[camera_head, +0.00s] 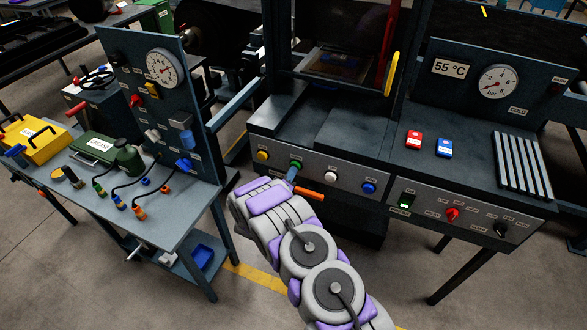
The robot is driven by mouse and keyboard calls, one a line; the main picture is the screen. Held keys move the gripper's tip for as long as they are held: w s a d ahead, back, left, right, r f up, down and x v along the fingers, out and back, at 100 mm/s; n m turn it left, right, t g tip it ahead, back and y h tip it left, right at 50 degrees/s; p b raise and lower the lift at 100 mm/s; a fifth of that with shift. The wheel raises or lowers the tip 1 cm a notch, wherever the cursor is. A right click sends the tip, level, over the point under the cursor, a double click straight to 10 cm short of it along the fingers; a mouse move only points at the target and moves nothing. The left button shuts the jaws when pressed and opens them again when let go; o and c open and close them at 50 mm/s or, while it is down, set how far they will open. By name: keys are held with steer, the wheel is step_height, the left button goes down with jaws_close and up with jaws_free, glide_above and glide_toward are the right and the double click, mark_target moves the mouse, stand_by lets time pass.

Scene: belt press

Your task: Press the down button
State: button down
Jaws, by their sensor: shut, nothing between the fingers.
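A row of push buttons runs along the sloped front panel (314,184) of the press: a yellow button (262,155), a green button (296,163), a white button (330,175) and a blue button (369,187). Small labels sit above them, too small to read, so I cannot tell which is the down button. My gripper (291,174) is shut and empty, at the front of the panel just below the green button. Whether it touches the button or panel is not clear. An orange rod (308,193) shows beside the gripper.
The right console has a 55 °C display (451,68), a gauge (498,82), red (414,140) and blue (445,147) blocks, a lit green switch (405,201) and a red knob (452,214). A cluttered workbench (187,209) stands left, with floor between it and the press.

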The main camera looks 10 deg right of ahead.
steer(key=shift+p+v, duration=0.75)
steer(key=shift+v, duration=1.6)
steer(key=a+r+m+g+y, duration=0.1)
steer(key=a+r+g+y, duration=0.15)
steer(key=r+y, duration=0.35)
steer(key=a+r+m+g+y, duration=0.1)
steer(key=a+r+g+y, duration=0.2)
steer(key=r, duration=0.6)
steer(key=s+a+r+g+y, duration=0.15)
steer(key=s+r, duration=0.25)
steer(key=s, duration=0.4)
steer(key=s+a+r+g+y, duration=0.15)
steer(key=s+r, duration=0.25)
steer(key=s, duration=0.4)
steer(key=s+d+r+m+g, duration=0.1)
steer(key=s+d+r+g, duration=0.2)
steer(key=s, duration=1.5)
steer(key=s+d+r+m+g+h, duration=0.1)
steer(key=s+d+r+g, duration=0.2)
steer(key=s, duration=1.4)
steer(key=d+g, duration=0.2)
steer(key=d, duration=0.1)
steer(key=shift+s+r+m, duration=0.35)
steer(key=shift+s+m, duration=0.05)
